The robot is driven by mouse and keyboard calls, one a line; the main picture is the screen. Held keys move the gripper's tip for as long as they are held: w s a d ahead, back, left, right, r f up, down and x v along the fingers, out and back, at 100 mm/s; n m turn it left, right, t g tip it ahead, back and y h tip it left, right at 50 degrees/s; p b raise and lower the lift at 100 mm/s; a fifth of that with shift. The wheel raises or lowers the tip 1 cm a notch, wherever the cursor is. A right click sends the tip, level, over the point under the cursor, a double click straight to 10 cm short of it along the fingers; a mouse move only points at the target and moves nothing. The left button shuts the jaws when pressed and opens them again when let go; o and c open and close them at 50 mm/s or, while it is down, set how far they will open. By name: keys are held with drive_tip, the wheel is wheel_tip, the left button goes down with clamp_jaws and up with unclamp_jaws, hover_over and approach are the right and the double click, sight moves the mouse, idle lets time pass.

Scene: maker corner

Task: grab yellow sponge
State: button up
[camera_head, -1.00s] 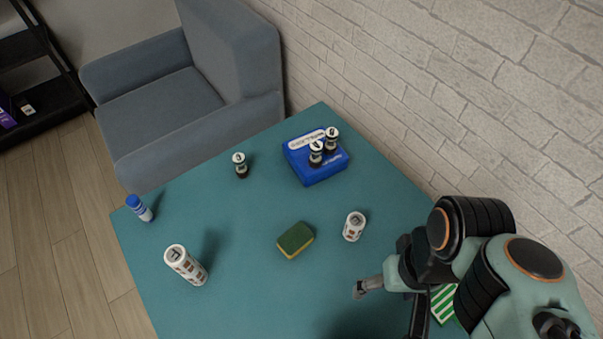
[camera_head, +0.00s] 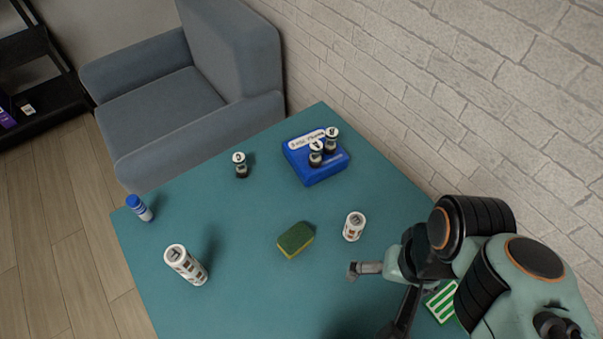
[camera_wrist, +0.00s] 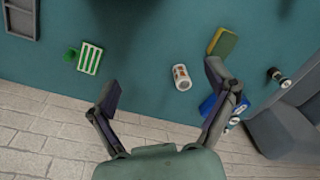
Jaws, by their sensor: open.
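The yellow sponge (camera_head: 294,241) has a green top and a yellow side, and lies flat on the teal table near its middle. It also shows in the wrist view (camera_wrist: 223,42), at the upper right, just beyond the tip of the right-hand finger. My gripper (camera_wrist: 162,88) is open and empty, its two fingers spread wide above the table. In the head view the hand is to the right of the sponge and apart from it; the fingers there are partly hidden by my arm.
A white printed can (camera_head: 354,226) stands close right of the sponge. A taller white can (camera_head: 186,264), a blue-capped bottle (camera_head: 139,208) and a small dark bottle (camera_head: 240,165) stand leftward. A blue box (camera_head: 315,158) with two small bottles is at the back. A brick wall borders the right.

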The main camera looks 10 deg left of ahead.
drive_tip(key=w+r+m+t, duration=0.25)
drive_tip(key=w+m, duration=0.35)
drive_tip(key=w, duration=0.3)
drive_tip(key=m+g, duration=0.1)
drive_tip(key=g, duration=0.2)
hover_over(295, 237)
drive_tip(key=shift+h, duration=0.4)
wheel_tip(295, 237, down, 20)
drive_tip(key=shift+s+f, duration=0.1)
drive_tip(key=shift+f, duration=0.05)
wheel_tip(295, 237, down, 6)
drive_tip(key=shift+f, duration=0.15)
drive_tip(key=c, duration=0.8)
